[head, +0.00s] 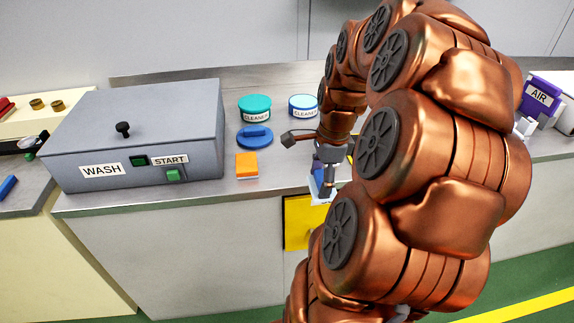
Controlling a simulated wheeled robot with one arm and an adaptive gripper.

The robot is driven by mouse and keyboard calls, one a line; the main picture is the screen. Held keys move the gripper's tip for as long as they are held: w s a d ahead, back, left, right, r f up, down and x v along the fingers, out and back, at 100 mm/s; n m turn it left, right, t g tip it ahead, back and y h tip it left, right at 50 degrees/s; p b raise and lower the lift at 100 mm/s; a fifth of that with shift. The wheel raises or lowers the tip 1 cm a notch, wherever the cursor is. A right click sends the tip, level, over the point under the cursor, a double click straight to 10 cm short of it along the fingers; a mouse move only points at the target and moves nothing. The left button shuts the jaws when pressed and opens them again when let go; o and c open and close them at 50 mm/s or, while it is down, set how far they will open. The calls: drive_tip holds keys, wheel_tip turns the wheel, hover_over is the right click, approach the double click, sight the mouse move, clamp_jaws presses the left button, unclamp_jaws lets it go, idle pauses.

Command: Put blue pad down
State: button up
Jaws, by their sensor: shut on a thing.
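My gripper (327,176) points down near the front edge of the grey worktop, just left of my large copper arm. It is shut on a small blue pad (317,168), which shows only in part between and beside the fingers. A pale, whitish part (319,188) shows below the blue, at the level of the worktop's front edge. I cannot tell whether it touches the worktop. The fingers and my arm hide the rest of the pad.
An orange block with a white base (247,165) stands left of my gripper. Behind it are a blue disc (255,138), a teal cleaner tub (255,108) and a blue cleaner tub (303,107). A grey wash box (135,125) stands further left. A purple AIR unit (540,97) is far right.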

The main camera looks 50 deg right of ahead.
drive_tip(key=p, duration=0.3)
hover_over(287, 165)
drive_tip(key=shift+s+d+f, duration=0.15)
drive_tip(key=shift+f, duration=2.15)
drive_tip(key=o, duration=1.3)
drive_tip(key=shift+o, duration=0.2)
drive_tip(key=shift+p, duration=0.3)
